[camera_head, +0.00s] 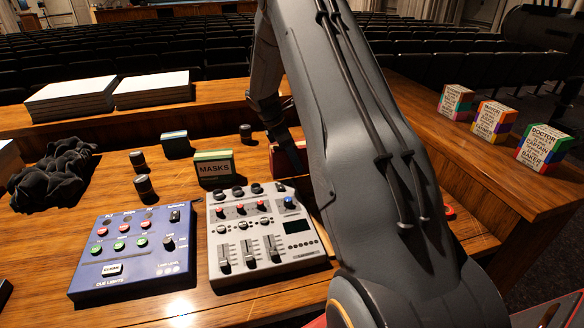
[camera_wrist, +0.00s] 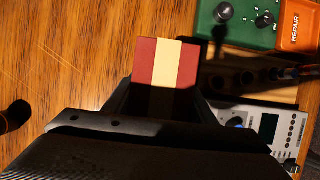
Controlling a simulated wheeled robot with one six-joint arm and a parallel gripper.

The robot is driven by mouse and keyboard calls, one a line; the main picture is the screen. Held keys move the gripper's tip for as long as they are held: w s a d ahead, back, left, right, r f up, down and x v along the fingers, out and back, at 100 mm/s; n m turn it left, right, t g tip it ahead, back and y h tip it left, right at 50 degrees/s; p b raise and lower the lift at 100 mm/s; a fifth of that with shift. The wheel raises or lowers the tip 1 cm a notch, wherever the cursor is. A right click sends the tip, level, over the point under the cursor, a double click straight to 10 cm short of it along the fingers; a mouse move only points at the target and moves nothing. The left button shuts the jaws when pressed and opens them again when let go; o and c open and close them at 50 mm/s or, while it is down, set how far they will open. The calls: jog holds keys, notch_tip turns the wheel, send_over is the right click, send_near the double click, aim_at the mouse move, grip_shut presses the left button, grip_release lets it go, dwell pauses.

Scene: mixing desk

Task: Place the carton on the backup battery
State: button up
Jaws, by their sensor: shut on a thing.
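My gripper (camera_wrist: 160,92) is shut on a small box with dark red and cream stripes (camera_wrist: 165,62), which I take to be the carton. In the head view a red side of this box (camera_head: 284,161) shows beside my arm, over the wooden desk; I cannot tell its height above the desk. I cannot identify the backup battery for sure in either view.
A mixer (camera_head: 265,238) and a blue button panel (camera_head: 133,250) stand in front. A MASKS box (camera_head: 213,167), a dark box (camera_head: 175,144) and black cloth (camera_head: 55,170) lie behind.

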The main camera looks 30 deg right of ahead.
aim_at(294, 168)
jog(key=shift+f+p, duration=0.55)
jog(key=shift+f, duration=1.4)
jog(key=shift+f, duration=0.15)
jog(key=o, duration=1.1)
jog(key=shift+c, duration=0.2)
